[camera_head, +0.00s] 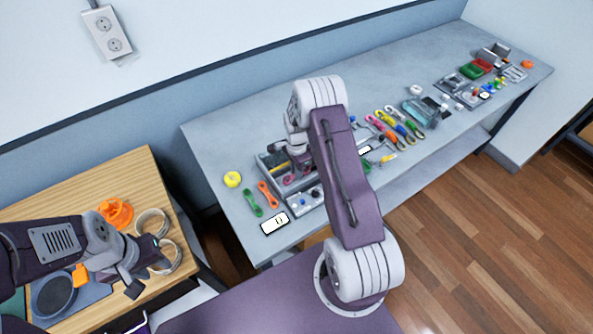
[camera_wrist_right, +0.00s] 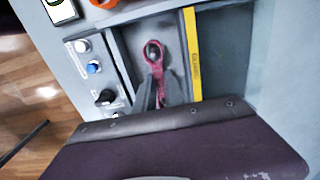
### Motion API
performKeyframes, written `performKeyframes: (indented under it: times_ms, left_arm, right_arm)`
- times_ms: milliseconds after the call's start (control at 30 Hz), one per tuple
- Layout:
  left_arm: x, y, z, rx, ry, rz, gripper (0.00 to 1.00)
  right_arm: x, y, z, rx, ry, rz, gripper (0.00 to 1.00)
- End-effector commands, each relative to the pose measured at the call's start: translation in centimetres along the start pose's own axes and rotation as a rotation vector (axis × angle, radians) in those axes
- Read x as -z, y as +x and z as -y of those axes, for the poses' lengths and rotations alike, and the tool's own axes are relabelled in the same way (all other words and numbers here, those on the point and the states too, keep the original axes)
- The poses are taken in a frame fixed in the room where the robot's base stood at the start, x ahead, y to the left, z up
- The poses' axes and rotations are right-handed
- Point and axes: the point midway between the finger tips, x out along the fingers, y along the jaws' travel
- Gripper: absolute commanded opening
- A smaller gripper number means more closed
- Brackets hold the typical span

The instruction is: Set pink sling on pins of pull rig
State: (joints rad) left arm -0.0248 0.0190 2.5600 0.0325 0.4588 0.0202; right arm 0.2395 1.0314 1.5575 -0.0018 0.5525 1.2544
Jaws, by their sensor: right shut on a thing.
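The pink sling (camera_wrist_right: 158,68) lies over the grey recess of the pull rig (camera_wrist_right: 120,45), with a round loop at its upper end. My right gripper (camera_wrist_right: 158,92) is shut on the sling's lower part, its dark fingers on either side. My left gripper (camera_head: 147,278) appears open and empty above the wooden table.
A green sling (camera_head: 252,202), an orange sling (camera_head: 268,194), a yellow roll (camera_head: 232,179) and a white display (camera_head: 274,223) lie left of the rig on the grey bench (camera_head: 215,140). Several coloured straps (camera_head: 398,125) lie to its right. Tan rings (camera_head: 152,222) sit near my left gripper.

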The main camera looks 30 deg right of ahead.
Motion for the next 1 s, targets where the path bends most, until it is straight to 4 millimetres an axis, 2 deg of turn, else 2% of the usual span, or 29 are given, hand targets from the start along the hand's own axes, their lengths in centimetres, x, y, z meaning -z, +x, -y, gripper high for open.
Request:
performKeyframes:
  times_ms: [833,867,933,1000]
  left_arm:
    - [-0.03,0.27,0.01,0.000,0.000,0.000,0.36]
    - [-0.03,0.27,0.00,0.000,0.000,0.000,0.36]
    - [-0.03,0.27,0.00,0.000,0.000,0.000,0.36]
    - [-0.03,0.27,0.00,0.000,0.000,0.000,0.36]
  right_arm:
    - [0.00,0.34,-0.04,0.000,0.000,0.000,0.00]
    - [0.00,0.34,-0.04,0.000,0.000,0.000,0.16]
    - [0.00,0.34,-0.04,0.000,0.000,0.000,0.36]
    - [0.00,0.33,-0.04,0.000,0.000,0.000,0.39]
